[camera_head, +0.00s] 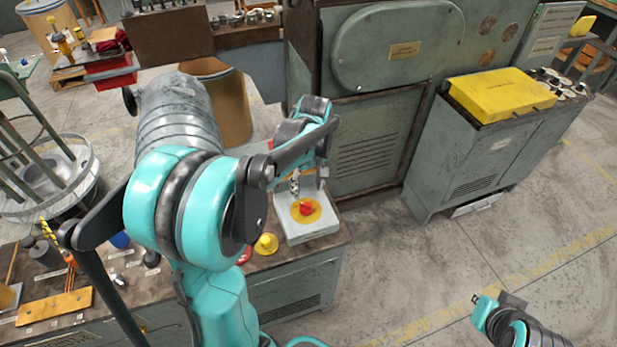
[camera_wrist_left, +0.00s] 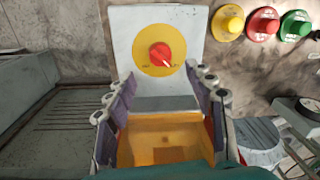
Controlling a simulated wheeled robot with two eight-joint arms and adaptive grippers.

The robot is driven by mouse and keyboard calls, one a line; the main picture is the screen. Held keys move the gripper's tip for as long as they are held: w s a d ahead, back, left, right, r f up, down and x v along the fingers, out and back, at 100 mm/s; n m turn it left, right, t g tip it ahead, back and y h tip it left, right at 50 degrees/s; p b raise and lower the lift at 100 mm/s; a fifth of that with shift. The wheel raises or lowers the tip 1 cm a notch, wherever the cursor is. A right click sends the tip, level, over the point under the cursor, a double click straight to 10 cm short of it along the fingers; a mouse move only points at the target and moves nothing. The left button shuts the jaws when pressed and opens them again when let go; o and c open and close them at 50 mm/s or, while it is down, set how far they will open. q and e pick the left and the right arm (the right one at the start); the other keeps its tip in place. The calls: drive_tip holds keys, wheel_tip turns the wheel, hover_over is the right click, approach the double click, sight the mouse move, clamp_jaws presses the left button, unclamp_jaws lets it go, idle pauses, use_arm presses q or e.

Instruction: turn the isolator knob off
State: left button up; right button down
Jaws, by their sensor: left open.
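The isolator knob (camera_head: 305,208) is red on a round yellow plate, on a pale grey box (camera_head: 312,232) at the bench end. In the left wrist view the knob (camera_wrist_left: 160,54) is in full sight, between and beyond the fingertips. A white mark on it points to the lower right; the plate's lettering is too small to read. My left gripper (camera_head: 309,183) is just above the knob in the head view. In the wrist view its fingers (camera_wrist_left: 162,77) are spread, apart from the knob, with nothing gripped. My right gripper (camera_head: 490,307) is far off at the lower right; its fingers are unclear.
Yellow (camera_wrist_left: 228,23), red (camera_wrist_left: 263,24) and green (camera_wrist_left: 296,25) buttons sit beside the isolator box. A grey machine cabinet (camera_head: 365,150) stands behind. A yellow case (camera_head: 500,95) lies on another cabinet at right.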

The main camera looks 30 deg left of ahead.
sight(309, 205)
use_arm(q)
wheel_tip(309, 205, up, 4)
drive_tip(key=shift+w+r, duration=0.15)
drive_tip(key=shift+r, duration=0.1)
drive_tip(key=shift+d, duration=0.15)
idle(0.3)
drive_tip(key=s+d+m+t, duration=0.8)
drive_tip(key=s+d+m, duration=0.3)
drive_tip(key=s+m, duration=0.1)
drive_tip(key=shift+r, duration=0.3)
drive_tip(key=shift+c, duration=0.4)
